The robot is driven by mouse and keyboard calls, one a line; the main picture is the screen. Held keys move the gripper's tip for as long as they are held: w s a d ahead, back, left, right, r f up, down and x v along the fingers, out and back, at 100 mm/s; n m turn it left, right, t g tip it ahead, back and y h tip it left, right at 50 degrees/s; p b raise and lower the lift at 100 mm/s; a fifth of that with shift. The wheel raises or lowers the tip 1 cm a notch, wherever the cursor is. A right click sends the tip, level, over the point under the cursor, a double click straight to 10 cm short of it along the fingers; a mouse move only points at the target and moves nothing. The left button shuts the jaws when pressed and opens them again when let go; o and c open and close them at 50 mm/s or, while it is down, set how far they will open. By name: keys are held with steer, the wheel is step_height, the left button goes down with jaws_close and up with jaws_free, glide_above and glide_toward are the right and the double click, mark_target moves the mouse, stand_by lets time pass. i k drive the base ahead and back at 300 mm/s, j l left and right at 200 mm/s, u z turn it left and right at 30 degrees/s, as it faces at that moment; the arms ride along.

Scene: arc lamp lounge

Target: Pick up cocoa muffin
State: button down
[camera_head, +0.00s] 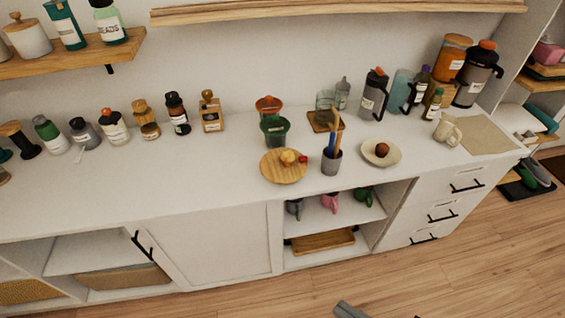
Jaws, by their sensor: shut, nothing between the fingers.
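A small dark brown round item, which looks like the cocoa muffin (382,150), sits on a cream plate (367,157) on the white counter, right of centre. A lighter, golden bun-like item (287,157) sits on a round wooden board (275,175) to its left, beside a small red item. My gripper (350,310) shows only in part at the bottom edge, as a grey shape. It is shut and empty, well below and apart from the counter and the muffin.
A grey cup with tall utensils (331,162) stands between the board and the plate. A cream mug (448,130) is to the plate's right. Bottles and jugs line the counter's back. Open shelves below hold mugs (330,203) and a wooden tray (322,241). The front floor is mostly clear.

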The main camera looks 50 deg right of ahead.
mark_target(383, 149)
steer(key=z, duration=1.35)
steer(key=i+j, duration=0.2)
steer(key=j, duration=0.2)
steer(key=i+j+u, duration=0.15)
steer(key=j, duration=0.25)
